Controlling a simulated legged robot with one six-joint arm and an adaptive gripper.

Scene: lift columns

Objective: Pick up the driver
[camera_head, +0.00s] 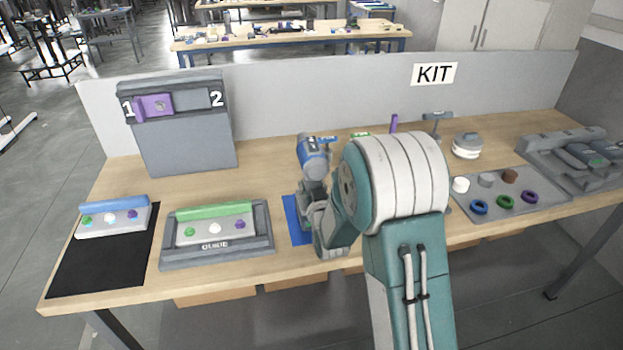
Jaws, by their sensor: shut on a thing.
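The driver (314,158), a blue and dark grey power tool, stands upright near the middle of the table, above a blue mat (293,228). My gripper (311,190) is at the driver's lower part and shut on it. The wrist and the large arm joint in front hide the fingertips and much of the driver's lower end. I cannot tell whether the driver touches the mat.
A grey guide tray (217,261) and a black mat (110,275) lie left. A grey box (190,150) with a purple slider stands behind them. Right are a tray of rings and pegs (540,210) and a grey rack (540,145). A panel (300,95) closes the back.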

